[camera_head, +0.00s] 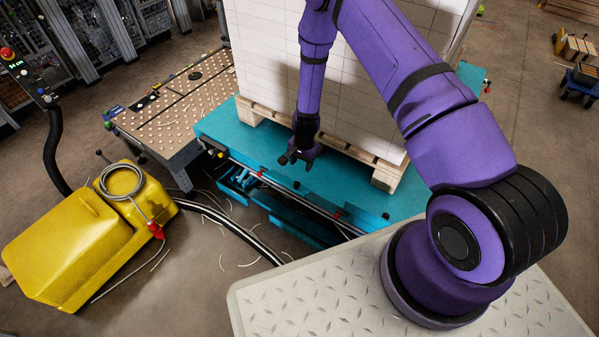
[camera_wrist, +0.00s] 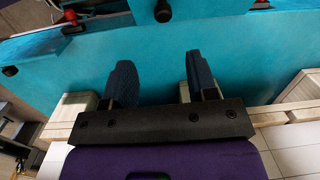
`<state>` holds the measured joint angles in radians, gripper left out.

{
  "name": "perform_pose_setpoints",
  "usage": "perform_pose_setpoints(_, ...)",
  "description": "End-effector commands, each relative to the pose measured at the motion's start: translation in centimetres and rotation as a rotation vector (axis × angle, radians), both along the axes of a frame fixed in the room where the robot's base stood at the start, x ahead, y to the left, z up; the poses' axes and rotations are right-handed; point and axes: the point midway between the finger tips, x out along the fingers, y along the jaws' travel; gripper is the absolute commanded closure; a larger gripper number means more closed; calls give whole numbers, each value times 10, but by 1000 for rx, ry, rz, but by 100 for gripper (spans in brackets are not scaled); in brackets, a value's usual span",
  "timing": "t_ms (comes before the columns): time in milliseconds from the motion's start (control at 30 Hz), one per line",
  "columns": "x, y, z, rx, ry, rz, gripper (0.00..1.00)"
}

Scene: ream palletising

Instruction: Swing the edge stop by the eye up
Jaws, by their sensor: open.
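A long, thin rail, which looks like the edge stop (camera_head: 300,193), runs along the front edge of the teal lift table (camera_head: 222,127). It has red pieces near both ends and seems to lie low against the edge. I cannot make out its eye for certain. My gripper (camera_head: 291,158) hangs over the teal top near that edge, pointing down, open and empty. In the wrist view its two dark fingers (camera_wrist: 158,65) are apart above bare teal. A dark round knob (camera_wrist: 162,12) shows at the table edge beyond the fingertips, with a red piece (camera_wrist: 70,24) to its left.
A tall white stack (camera_head: 275,60) stands on a wooden pallet (camera_head: 250,112) on the teal table, close behind my gripper. A ball-top table (camera_head: 180,110) adjoins at left. A yellow machine (camera_head: 75,240) with a coiled hose stands at lower left, with cables across the floor.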

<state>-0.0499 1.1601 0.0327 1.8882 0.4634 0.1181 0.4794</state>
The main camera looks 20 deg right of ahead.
Motion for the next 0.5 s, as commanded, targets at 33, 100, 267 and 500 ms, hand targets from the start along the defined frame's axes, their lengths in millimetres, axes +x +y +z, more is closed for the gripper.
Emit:
perform_pose_setpoints(33, 0, 5, -1, -22, 13, -18, 47)
perform_pose_setpoints(100, 1, 9, -2, -50, 31, -59, 47)
perform_pose_setpoints(267, 5, 17, 1, -103, 52, -143, 47)
perform_pose_setpoints(500, 9, 21, 0, -130, 59, -199, 47)
